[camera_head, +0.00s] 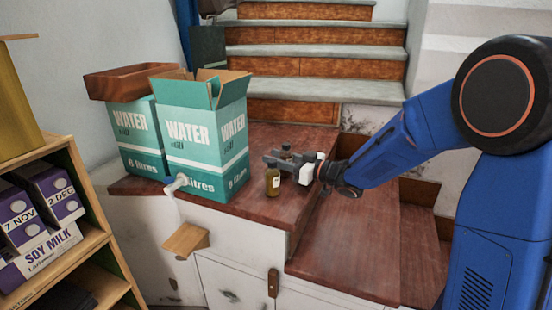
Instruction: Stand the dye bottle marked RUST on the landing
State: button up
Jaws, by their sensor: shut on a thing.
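A small amber-brown bottle (272,182) with a pale label is upright at the front of the red-brown wooden landing (245,208). The label is too small to read, so I cannot tell if it says RUST. My gripper (273,161) reaches in from the right and is shut on the bottle at its top. The fingers hide the bottle's cap. The bottle's base looks at or very near the landing; I cannot tell if it touches.
Two teal water cartons (205,135) stand left of the bottle, one open. A brown wooden tray (130,82) lies on the rear one. A lower wooden step (345,245) drops away at right. Stairs (310,65) rise behind. A shelf with soy milk cartons (40,205) stands at left.

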jog(key=shift+f, duration=0.1)
jog(key=o, duration=1.2)
jog(key=shift+c, duration=0.2)
